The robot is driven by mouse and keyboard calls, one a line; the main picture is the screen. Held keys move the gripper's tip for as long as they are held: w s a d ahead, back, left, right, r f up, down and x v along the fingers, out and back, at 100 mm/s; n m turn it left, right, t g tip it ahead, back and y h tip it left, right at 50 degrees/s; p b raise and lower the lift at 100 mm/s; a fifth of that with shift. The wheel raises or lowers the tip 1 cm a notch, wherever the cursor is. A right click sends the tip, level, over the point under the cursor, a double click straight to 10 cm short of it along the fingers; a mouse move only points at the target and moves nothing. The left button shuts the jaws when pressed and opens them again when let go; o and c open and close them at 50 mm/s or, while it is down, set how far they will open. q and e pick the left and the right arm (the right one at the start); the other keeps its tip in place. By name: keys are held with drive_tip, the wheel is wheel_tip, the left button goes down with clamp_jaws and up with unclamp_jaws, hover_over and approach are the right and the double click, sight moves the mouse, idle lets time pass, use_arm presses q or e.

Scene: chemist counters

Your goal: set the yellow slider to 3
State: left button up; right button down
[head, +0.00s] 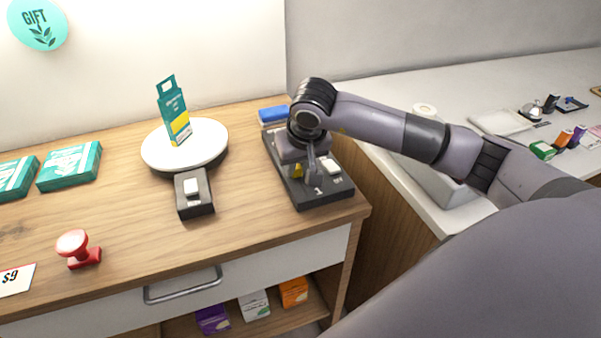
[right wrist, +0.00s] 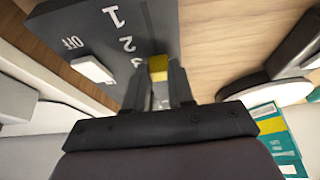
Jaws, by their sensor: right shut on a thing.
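The yellow slider (right wrist: 158,64) sits in a slot on a dark panel (right wrist: 100,20) marked 1, 2, a partly hidden numeral that looks like 3, and OFF. In the right wrist view the slider appears beside that third numeral; its exact alignment is hard to tell. My right gripper (right wrist: 162,85) is shut on the slider, one finger on each side. In the head view the panel (head: 312,204) lies at the counter's right end. There the slider (head: 297,171) is mostly covered by my right gripper (head: 304,172). My left gripper is not in view.
A white rocker switch (head: 331,165) is on the same panel. To its left are a small box with a white button (head: 194,205) and a round white turntable (head: 213,149) bearing a teal carton (head: 174,116). A blue item (head: 273,115) lies behind the panel. A red stamp (head: 76,248) stands at left.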

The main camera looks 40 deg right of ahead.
sight(302, 186)
drive_tip(key=shift+w, duration=0.1)
drive_tip(key=c, duration=1)
unclamp_jaws()
drive_tip(key=shift+o, duration=0.2)
drive_tip(key=v, duration=0.7)
drive_tip(key=shift+b, duration=0.3)
